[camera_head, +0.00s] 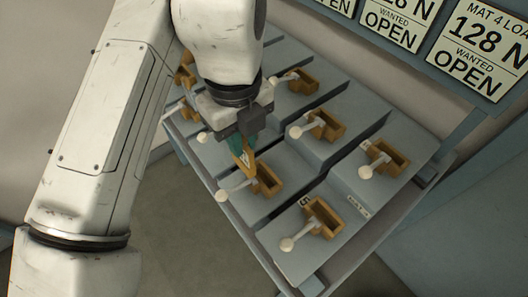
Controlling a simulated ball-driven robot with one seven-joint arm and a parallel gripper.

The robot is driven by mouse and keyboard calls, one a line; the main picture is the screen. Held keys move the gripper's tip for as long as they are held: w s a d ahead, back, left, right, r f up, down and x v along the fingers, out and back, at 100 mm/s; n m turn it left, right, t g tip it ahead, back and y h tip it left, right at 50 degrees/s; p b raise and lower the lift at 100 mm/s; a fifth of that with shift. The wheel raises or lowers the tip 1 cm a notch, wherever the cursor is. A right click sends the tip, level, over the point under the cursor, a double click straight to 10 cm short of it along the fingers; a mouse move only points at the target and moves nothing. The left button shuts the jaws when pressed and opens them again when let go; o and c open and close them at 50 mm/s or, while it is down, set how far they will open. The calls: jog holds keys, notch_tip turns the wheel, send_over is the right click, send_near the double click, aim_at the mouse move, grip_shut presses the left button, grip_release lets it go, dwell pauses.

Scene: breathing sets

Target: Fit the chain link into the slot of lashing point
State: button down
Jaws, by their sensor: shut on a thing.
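My gripper (245,146) hangs over the grey stepped panel and is shut on a small ochre piece, which I take to be the chain link (246,161). My wrist partly hides it. The link's lower end is just above or at the near ochre block with a dark slot, a lashing point (268,181). I cannot tell whether the link touches the block or enters its slot. A lever with a white ball end (222,195) sticks out to the left of this block.
Several similar ochre slotted blocks with white-ball levers stand around it, such as one at right (385,158) and one at front (325,218). Signs reading "128 N" and "OPEN" (480,45) hang behind. Bare floor (185,225) lies at lower left.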

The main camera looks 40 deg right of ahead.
jog(key=shift+s+d+f, duration=0.25)
jog(key=shift+d+f, duration=0.4)
jog(key=shift+f, duration=0.75)
jog(key=shift+s+d+f, duration=0.3)
jog(key=shift+d+f, duration=0.3)
jog(key=shift+f, duration=0.75)
jog(key=shift+s+d+f, duration=0.25)
jog(key=shift+d+f, duration=0.4)
jog(key=shift+f, duration=0.75)
jog(key=c, duration=1.5)
grip_release()
jog(key=shift+w+f, duration=0.1)
jog(key=shift+f, duration=0.05)
jog(key=shift+o, duration=0.9)
jog(key=shift+w, duration=0.15)
jog(key=shift+o, duration=1.1)
notch_tip(320, 180, up, 13)
jog(key=shift+f, duration=0.2)
